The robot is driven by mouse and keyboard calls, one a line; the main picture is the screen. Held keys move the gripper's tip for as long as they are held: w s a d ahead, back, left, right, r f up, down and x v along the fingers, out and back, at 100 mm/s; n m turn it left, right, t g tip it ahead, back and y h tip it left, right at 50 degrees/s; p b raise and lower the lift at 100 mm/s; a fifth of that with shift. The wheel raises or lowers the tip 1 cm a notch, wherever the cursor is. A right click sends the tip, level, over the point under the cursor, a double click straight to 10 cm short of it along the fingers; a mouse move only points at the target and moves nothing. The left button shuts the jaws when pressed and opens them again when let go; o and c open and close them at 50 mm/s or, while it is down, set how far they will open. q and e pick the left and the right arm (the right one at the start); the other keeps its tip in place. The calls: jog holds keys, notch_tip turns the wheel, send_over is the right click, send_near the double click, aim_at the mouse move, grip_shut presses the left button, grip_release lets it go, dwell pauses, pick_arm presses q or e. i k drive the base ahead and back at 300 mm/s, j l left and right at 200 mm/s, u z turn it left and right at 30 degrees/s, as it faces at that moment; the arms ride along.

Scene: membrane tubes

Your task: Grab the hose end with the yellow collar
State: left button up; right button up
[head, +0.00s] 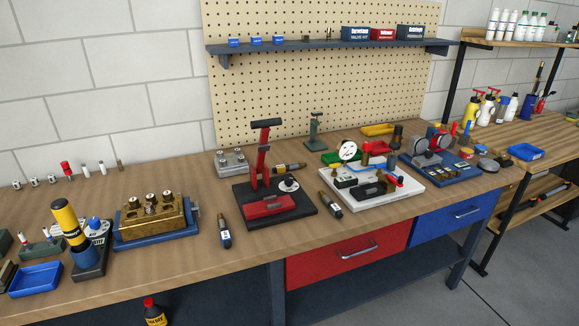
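I cannot make out a hose end with a yellow collar for certain. A short dark cylinder with a yellowish band (290,168) lies behind the red and black press (264,160). Another dark cylinder (330,204) with a brownish end lies between the press and the white board. A black cylinder with a blue and white label (225,238) lies at the bench's front left of the press. A yellow and black upright cylinder (69,222) stands tilted on a dark base at the left. Neither of my grippers is in view.
The wooden bench (180,262) carries a brass block on a blue base (150,220), a white board with fittings (405,200), a blue fixture (455,165) and blue trays (35,279). A shelf (330,45) hangs on the pegboard. Bare wood lies along the front edge.

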aim_at(290, 167)
jog(key=i+l+u, duration=0.1)
jog(key=u, duration=0.3)
jog(key=l+u, duration=0.2)
jog(key=u, duration=0.2)
jog(key=i+l+u, duration=0.1)
jog(key=u, duration=0.25)
jog(key=l+u, duration=0.25)
jog(key=u, duration=0.15)
